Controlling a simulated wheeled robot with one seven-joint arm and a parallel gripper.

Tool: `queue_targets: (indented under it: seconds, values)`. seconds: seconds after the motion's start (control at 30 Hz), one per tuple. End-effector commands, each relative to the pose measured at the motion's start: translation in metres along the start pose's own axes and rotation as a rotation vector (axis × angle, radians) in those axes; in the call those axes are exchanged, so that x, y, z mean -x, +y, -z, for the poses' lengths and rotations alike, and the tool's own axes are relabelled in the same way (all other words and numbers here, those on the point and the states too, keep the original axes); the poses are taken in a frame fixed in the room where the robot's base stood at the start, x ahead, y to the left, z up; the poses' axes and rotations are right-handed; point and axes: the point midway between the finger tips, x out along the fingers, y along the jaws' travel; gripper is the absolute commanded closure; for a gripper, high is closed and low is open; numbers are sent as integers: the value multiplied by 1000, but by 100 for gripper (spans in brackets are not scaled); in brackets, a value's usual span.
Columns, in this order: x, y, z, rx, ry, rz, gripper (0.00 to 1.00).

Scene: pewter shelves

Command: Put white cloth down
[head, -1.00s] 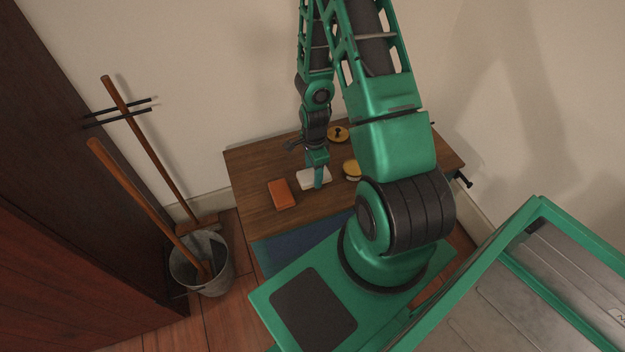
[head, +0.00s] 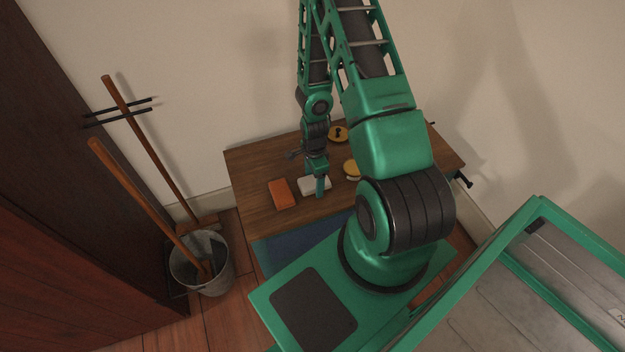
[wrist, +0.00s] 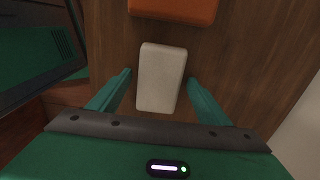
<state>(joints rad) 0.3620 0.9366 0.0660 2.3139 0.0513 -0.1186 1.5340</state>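The white cloth (head: 308,187) is a pale folded block lying on the wooden table, right of the orange block. It also shows in the wrist view (wrist: 161,78), between my two fingers. My gripper (head: 320,187) is low over the table at the cloth. In the wrist view my gripper is open, with one green finger on each side of the cloth and a visible gap on both sides. Part of the cloth is hidden behind a finger in the head view.
The orange block (head: 282,193) lies close left of the cloth. The wooden table (head: 250,170) has bare room at left. A metal bucket (head: 212,272) and broom (head: 150,150) stand left on the floor.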

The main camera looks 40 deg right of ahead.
Motion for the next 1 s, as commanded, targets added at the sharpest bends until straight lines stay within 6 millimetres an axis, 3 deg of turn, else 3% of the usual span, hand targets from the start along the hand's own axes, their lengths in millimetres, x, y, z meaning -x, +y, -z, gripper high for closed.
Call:
queue_targets:
  seconds: [0.37,1.0]
  values:
    - [11,-1,0,0,0,3,29]
    - [105,-1,0,0,0,3,29]
